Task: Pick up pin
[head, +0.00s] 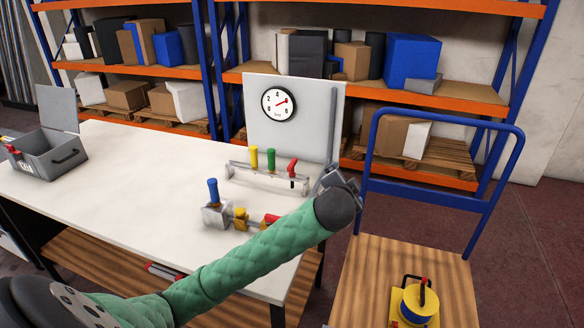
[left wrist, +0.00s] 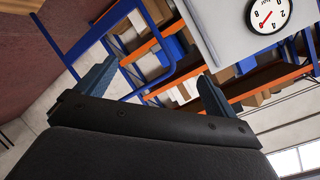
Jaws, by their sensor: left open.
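Several pin-like pieces with coloured handles are on the white table (head: 110,185); I cannot tell which is the task's pin. A yellow-handled piece (head: 254,158), a green-handled one (head: 271,160) and a red-handled one (head: 292,171) stand in a low metal rack (head: 238,171). A blue-handled piece (head: 213,191) stands upright in a metal block (head: 215,215). My left gripper (head: 338,180) is right of the rack, near the table's right end. In the left wrist view its jaws (left wrist: 153,88) are apart with nothing between them. My right gripper is not in view.
A grey panel (head: 318,115) with a gauge (head: 278,103) stands behind the rack. Yellow fittings (head: 240,219) lie beside the block, partly behind my arm. An open grey toolbox (head: 48,158) is at left. A cart (head: 380,290) stands at right. The table's left middle is clear.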

